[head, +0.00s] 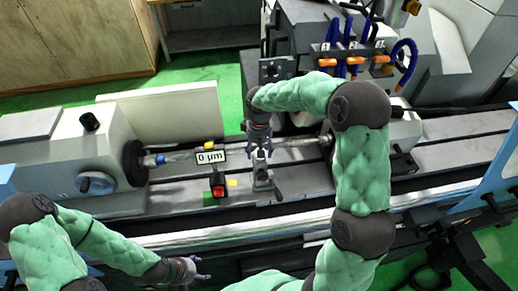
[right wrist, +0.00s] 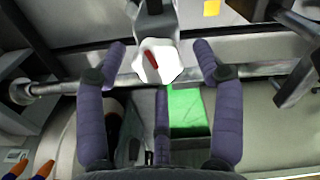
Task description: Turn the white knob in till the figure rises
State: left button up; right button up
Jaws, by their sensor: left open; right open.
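The white knob (right wrist: 158,62) is faceted with a red mark on its face. In the right wrist view it lies at upper centre, between the two outer fingertips of my right gripper (right wrist: 160,72). I see gaps on both sides, and the fingers are open around its sides, not closed on it. In the head view my right gripper (head: 259,149) points down over the grinder bed, above a small grey stand (head: 262,179). The display (head: 211,157) reads 0 µm. My left gripper (head: 187,270) is open and empty at lower left, in front of the machine.
A round workpiece (head: 295,142) runs across the bed behind the gripper. A block with a red button (head: 218,191) stands left of the small stand. The grey headstock (head: 95,150) is at left. Orange-tipped blue hoses (head: 352,58) hang at upper right.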

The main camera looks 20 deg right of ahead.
notch_tip(320, 180, up, 12)
dwell(0.5)
jog(key=shift+w+f, duration=0.1)
dwell(1.9)
